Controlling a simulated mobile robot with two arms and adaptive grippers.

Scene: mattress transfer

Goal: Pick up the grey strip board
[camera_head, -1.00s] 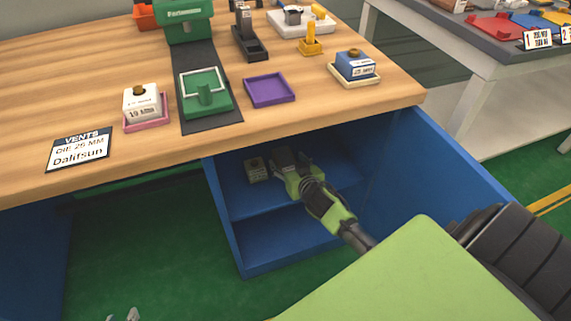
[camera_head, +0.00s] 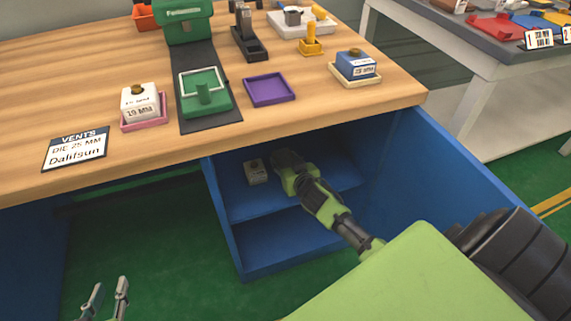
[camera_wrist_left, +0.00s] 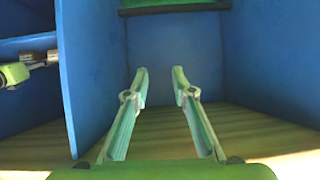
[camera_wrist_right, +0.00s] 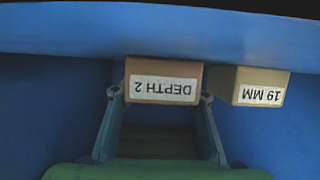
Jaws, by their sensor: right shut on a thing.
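A long dark grey strip (camera_head: 204,62) lies on the wooden bench under a green case and a green frame. I cannot tell whether it is the strip board. My right gripper (camera_head: 283,160) reaches into the blue cabinet below the bench. In the right wrist view, its fingers (camera_wrist_right: 163,95) are shut on a brown block labelled DEPTH 2 (camera_wrist_right: 164,70); the head view hides this block. My left gripper (camera_head: 107,292) is low at the left, over the green floor, open and empty. Its spread fingers show in the left wrist view (camera_wrist_left: 160,80).
A block labelled 19 MM (camera_wrist_right: 260,86) stands beside the held block on the cabinet shelf (camera_head: 250,205). The blue cabinet side (camera_head: 440,165) stands right of my arm. On the bench are a purple tray (camera_head: 269,90), a pink tray (camera_head: 146,123) and a yellow stamp (camera_head: 311,40).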

